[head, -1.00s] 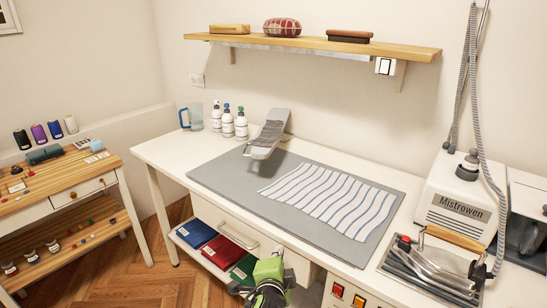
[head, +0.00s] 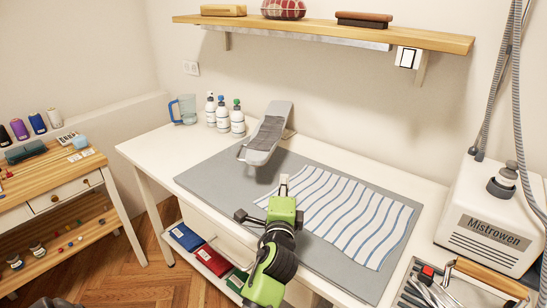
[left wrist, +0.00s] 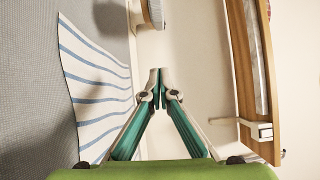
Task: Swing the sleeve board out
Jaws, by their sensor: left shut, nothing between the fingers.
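The sleeve board (head: 266,135) is a narrow grey padded board on a support at the back of the table, raised above the grey pressing mat (head: 205,178). In the head view it points toward the front left. In the left wrist view the rounded end of what looks like the board (left wrist: 153,12) shows at the top edge. My left gripper (head: 284,180) is above the mat, in front of and a little right of the sleeve board, apart from it. Its fingertips (left wrist: 159,72) are together with nothing between them. My right gripper is not in view.
A striped cloth (head: 345,212) lies on the mat, right of my gripper. Bottles (head: 223,117) and a blue-handled jug (head: 184,108) stand left of the board. A shelf (head: 330,32) hangs above. The steam iron station (head: 495,220) is at the right.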

